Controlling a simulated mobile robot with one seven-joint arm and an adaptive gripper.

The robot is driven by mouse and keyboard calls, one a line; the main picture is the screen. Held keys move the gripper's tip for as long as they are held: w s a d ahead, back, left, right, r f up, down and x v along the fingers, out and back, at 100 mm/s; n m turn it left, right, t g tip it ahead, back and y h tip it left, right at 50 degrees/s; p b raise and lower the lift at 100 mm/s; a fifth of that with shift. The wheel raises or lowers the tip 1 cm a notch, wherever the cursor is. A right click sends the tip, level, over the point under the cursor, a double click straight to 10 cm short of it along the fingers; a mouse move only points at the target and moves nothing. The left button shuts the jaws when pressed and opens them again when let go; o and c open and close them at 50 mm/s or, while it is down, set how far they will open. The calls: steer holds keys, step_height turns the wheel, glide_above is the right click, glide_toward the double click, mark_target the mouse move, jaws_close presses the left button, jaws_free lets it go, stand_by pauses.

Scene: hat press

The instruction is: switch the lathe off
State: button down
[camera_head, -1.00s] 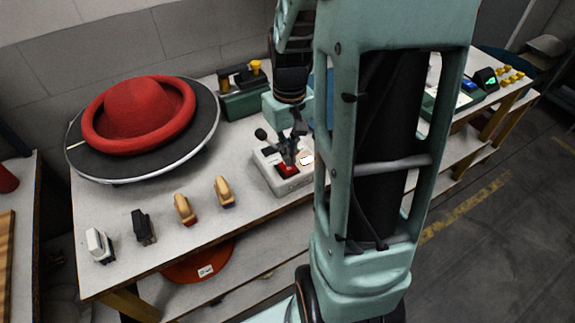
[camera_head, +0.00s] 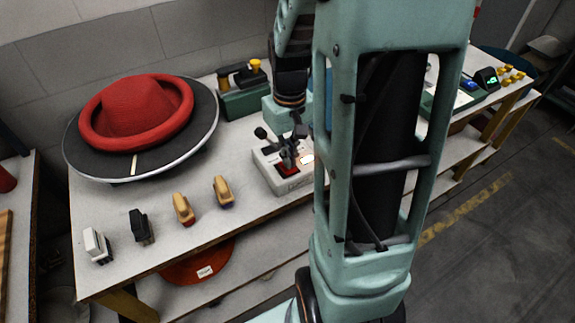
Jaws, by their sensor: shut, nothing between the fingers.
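The lathe is a black round disc (camera_head: 190,140) with a pale rim, bearing a red felt hat (camera_head: 135,108); a short pale mark shows at its front. A white control box (camera_head: 268,170) stands on the bench to its right. It has a red switch (camera_head: 287,170), and a lit whitish patch (camera_head: 307,160) shows at its right side. My gripper (camera_head: 289,158) is shut and empty, pointing down at the red switch. The fingers hide part of the switch, so I cannot tell whether they touch it. My arm hides the area just right of the box.
A green device with a yellow knob (camera_head: 243,98) stands behind the box. A black-knobbed lever (camera_head: 261,133) rises at the box's back left. A red-orange disc (camera_head: 198,268) lies on the lower shelf.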

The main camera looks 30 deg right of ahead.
steer(key=shift+f+b, duration=0.5)
steer(key=shift+f, duration=0.25)
stand_by(0.3)
steer(key=shift+r+p, duration=2.8)
steer(key=shift+r, duration=0.75)
